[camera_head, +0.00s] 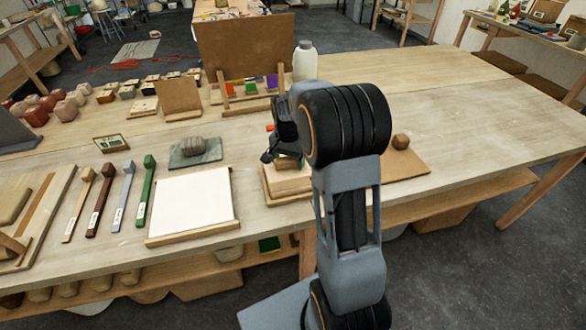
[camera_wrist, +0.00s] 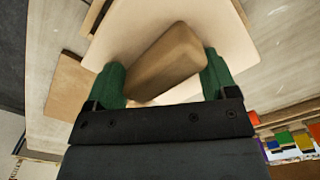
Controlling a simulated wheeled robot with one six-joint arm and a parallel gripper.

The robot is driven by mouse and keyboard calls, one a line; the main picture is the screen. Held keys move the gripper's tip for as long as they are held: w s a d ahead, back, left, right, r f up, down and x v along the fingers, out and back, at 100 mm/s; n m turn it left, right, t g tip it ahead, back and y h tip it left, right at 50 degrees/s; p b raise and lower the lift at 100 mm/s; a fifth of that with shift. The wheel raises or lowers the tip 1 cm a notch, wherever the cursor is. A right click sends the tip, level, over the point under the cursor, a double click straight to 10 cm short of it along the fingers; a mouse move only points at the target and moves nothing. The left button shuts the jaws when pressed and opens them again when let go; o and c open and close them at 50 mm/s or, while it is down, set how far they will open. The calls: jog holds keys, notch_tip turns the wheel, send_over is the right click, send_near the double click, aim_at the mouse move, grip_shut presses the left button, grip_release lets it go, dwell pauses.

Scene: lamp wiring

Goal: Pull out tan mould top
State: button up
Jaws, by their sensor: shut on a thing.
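In the wrist view, the green fingers of my gripper (camera_wrist: 165,82) are shut on a brown, bevelled block (camera_wrist: 168,60) that sits slantwise between them. Behind it lies a pale tan slab (camera_wrist: 225,35), which I take for the tan mould top. I cannot tell whether the block is the slab's handle or a separate piece. In the head view, my gripper (camera_head: 286,154) is low over a pale tan stacked block (camera_head: 288,182) near the table's front edge. My arm hides its right side, and any gap beneath the slab is not visible.
A brown knob (camera_head: 401,141) sits on a tan board (camera_head: 408,163) right of my arm. A white sheet (camera_head: 193,202) lies to the left, beside several coloured tools. A white bottle (camera_head: 305,61) and an upright brown board (camera_head: 246,48) stand behind. The table's right side is clear.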

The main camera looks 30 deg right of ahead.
jog(key=shift+w+a+r+p, duration=0.1)
jog(key=shift+w+r+p, duration=0.2)
jog(key=shift+w+r, duration=0.2)
jog(key=shift+c, duration=0.7)
jog(key=shift+s+r+p, duration=0.25)
jog(key=shift+r+p, duration=0.3)
jog(key=shift+r, duration=0.5)
jog(key=c, duration=0.4)
jog(key=shift+r+p, duration=0.3)
jog(key=shift+r, duration=0.15)
jog(key=shift+c, duration=0.4)
jog(key=shift+r, duration=0.15)
jog(key=shift+c, duration=0.7)
jog(key=shift+s+a, duration=0.1)
jog(key=shift+a, duration=0.1)
grip_shut()
jog(key=shift+d, duration=0.25)
